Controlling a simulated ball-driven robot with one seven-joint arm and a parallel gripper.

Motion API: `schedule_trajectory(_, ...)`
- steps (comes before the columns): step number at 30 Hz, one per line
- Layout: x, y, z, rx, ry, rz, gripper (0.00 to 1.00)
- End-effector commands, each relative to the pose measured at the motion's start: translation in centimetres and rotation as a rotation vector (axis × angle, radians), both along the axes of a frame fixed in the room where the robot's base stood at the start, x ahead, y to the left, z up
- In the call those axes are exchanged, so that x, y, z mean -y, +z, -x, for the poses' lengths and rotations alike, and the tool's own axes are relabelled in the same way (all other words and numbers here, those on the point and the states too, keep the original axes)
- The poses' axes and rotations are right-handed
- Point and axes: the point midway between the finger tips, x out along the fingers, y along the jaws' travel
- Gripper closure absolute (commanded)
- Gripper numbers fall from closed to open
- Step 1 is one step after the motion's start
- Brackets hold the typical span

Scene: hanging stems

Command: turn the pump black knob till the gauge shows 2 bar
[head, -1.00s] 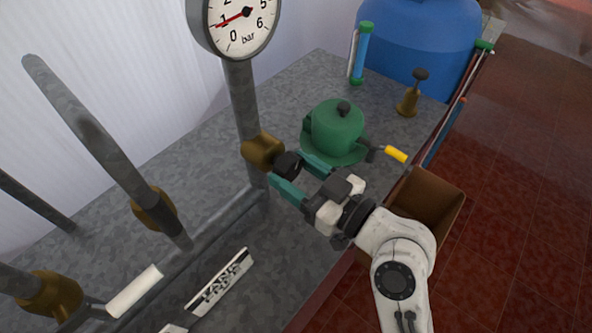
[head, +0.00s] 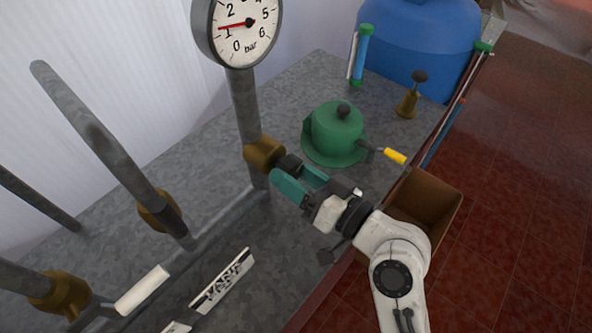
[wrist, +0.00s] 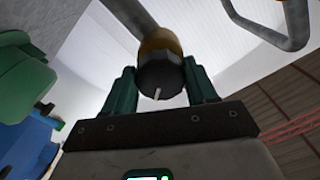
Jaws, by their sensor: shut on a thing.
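The black knob (head: 289,161) sits on a brass valve body (head: 262,153) on the grey upright pipe. My gripper (head: 292,177) is shut on the knob. The wrist view shows the knob (wrist: 159,76) between both teal fingers, with its white mark pointing down and slightly left. The round gauge (head: 264,38) above has a red needle a little past 1, short of 2, on the bar scale. The green pump (head: 337,132), with a yellow-ended handle, stands just behind my gripper.
A brown open box (head: 425,203) is at the bench edge under my arm. A blue tank (head: 415,45) and a small brass valve (head: 408,100) stand behind. Other pipes with brass fittings (head: 158,212) and a lettered plate (head: 222,280) are at left.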

Motion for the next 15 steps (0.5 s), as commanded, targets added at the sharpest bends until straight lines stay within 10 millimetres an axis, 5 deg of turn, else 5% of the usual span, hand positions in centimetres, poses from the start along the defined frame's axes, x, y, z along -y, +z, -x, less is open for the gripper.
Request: schedule_trajectory(15, 0.03, 0.05, 0.01, -0.195, -0.002, -0.15, 0.74)
